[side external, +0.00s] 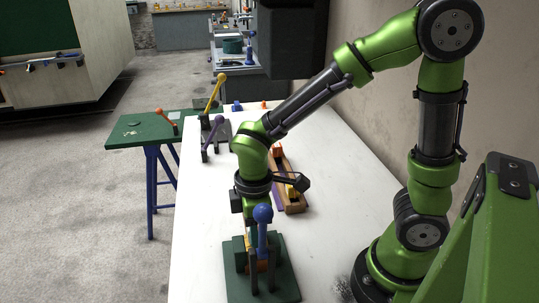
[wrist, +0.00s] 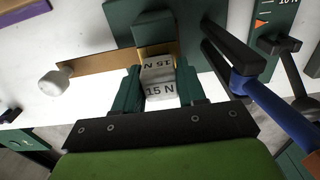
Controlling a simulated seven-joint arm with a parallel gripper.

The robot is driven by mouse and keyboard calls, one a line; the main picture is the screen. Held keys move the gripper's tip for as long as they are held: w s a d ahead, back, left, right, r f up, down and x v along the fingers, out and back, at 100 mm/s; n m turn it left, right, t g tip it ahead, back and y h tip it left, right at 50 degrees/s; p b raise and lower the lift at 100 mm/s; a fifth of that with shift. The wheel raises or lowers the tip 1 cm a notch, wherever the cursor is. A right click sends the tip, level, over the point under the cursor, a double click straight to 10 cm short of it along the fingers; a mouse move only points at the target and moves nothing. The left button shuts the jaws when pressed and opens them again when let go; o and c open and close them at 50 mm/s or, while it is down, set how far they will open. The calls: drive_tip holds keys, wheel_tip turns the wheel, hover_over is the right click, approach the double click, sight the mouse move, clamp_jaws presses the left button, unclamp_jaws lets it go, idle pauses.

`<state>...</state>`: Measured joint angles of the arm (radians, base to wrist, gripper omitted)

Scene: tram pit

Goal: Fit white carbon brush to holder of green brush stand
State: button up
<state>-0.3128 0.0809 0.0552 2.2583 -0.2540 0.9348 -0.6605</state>
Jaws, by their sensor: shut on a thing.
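The green brush stand (side external: 285,284) is on the near part of the white table, with a blue-knobbed lever (side external: 263,214) upright on it. In the wrist view my gripper (wrist: 159,90) is shut on the white carbon brush (wrist: 160,92), which is marked "15 N", between two green fingers. The brass-coloured holder (wrist: 151,50) on the stand's green base (wrist: 120,18) is right at the brush's far end. I cannot tell whether the brush is inside it or just in front. In the side view the brush is hidden at the stand.
The blue lever arm (wrist: 268,100) and its black bracket stand close to the right of my gripper. A wooden tray (side external: 292,207) with yellow and orange pieces lies behind. Stands with yellow (side external: 213,93) and purple (side external: 214,129) levers are farther back. The table's right side is clear.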

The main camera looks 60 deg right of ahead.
drive_tip(key=shift+f, duration=0.55)
drive_tip(key=o, duration=1.6)
